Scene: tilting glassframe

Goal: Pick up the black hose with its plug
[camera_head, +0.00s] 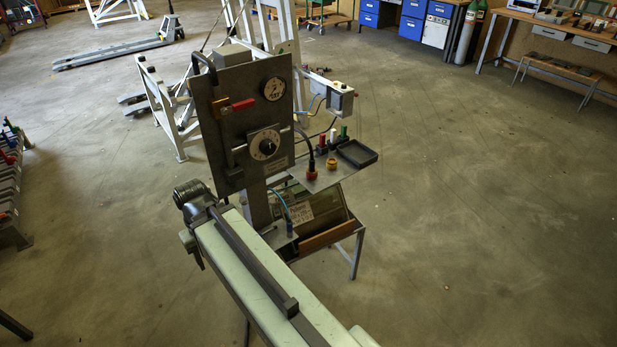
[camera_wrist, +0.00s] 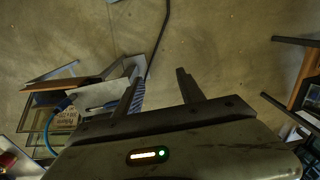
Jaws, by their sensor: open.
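The black hose (camera_head: 307,141) arcs from beside the grey panel down to the small metal shelf in the head view. Its plug appears to be the orange-red piece (camera_head: 312,174) at its lower end, upright on the shelf. My gripper (camera_wrist: 158,76) shows in the wrist view with two dark fingers apart and nothing between them. In the head view my arm's end is left of the panel's foot, well apart from the hose, and its fingers are not clear. I cannot make out the hose for certain in the wrist view.
The upright panel (camera_head: 226,130) with a gauge and dial stands between my arm's end and the shelf (camera_head: 291,169). The shelf also bears a yellow ring (camera_head: 331,164), red, white and green pieces, and a dark tray (camera_head: 372,158). Open floor (camera_head: 470,220) lies to the right.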

